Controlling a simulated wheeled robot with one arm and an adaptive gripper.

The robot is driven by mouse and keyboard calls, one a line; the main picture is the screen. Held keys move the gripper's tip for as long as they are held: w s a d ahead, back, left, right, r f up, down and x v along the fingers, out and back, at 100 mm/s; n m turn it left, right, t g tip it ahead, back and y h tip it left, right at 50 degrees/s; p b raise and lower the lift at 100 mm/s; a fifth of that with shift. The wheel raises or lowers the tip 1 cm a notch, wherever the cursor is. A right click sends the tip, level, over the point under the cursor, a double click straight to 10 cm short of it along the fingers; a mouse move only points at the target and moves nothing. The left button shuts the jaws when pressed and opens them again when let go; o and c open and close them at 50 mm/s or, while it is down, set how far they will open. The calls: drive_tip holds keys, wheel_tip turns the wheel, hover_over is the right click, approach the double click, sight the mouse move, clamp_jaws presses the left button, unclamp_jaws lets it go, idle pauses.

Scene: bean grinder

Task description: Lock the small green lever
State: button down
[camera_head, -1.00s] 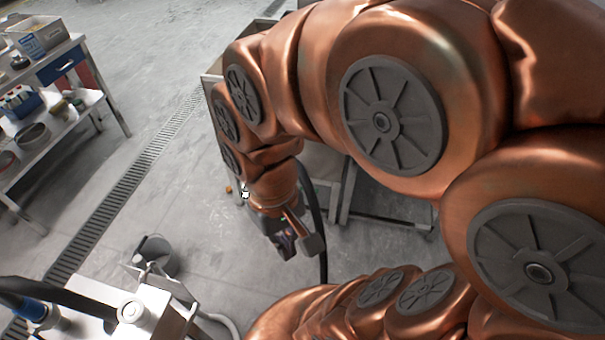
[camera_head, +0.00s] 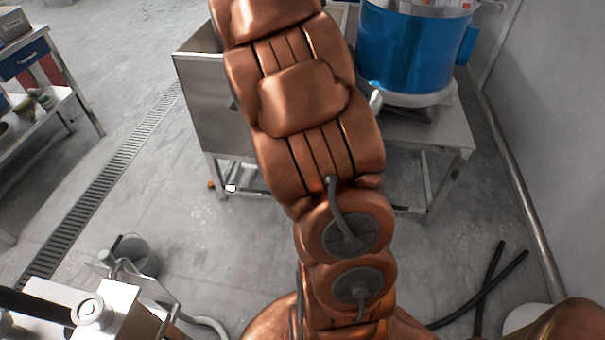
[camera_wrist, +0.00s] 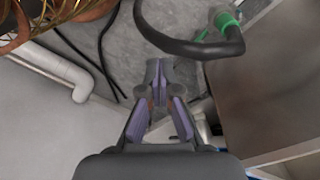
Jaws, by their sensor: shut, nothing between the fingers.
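A green part (camera_wrist: 226,20) shows at the top right in the wrist view, beside the end of a thick black hose (camera_wrist: 195,46). My gripper (camera_wrist: 158,80) is in the middle of the wrist view, shut and empty. It is apart from the green part, which lies beyond it and to the right. In the head view my arm reaches up and out of the top of the picture, so my gripper is not seen there, and neither is a green lever.
In the head view, a blue drum (camera_head: 414,50) stands on a metal table (camera_head: 440,135) at the upper right. A steel bin (camera_head: 215,115) stands left of my arm. A wall pipe (camera_head: 520,190) runs at the right. A brown-grey panel (camera_wrist: 265,90) borders the wrist view's right side.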

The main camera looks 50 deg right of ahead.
drive_tip(key=w+d+f+m+b, duration=0.3)
drive_tip(key=d+f+m, duration=0.1)
drive_tip(key=d+f, duration=0.3)
drive_tip(key=w+d+f+m+b, duration=0.2)
drive_tip(key=d+f+m, duration=0.2)
drive_tip(key=d+f, duration=0.3)
drive_tip(key=shift+t, duration=0.4)
wheel_tip(320, 180, down, 14)
drive_tip(key=shift+w+f, duration=0.15)
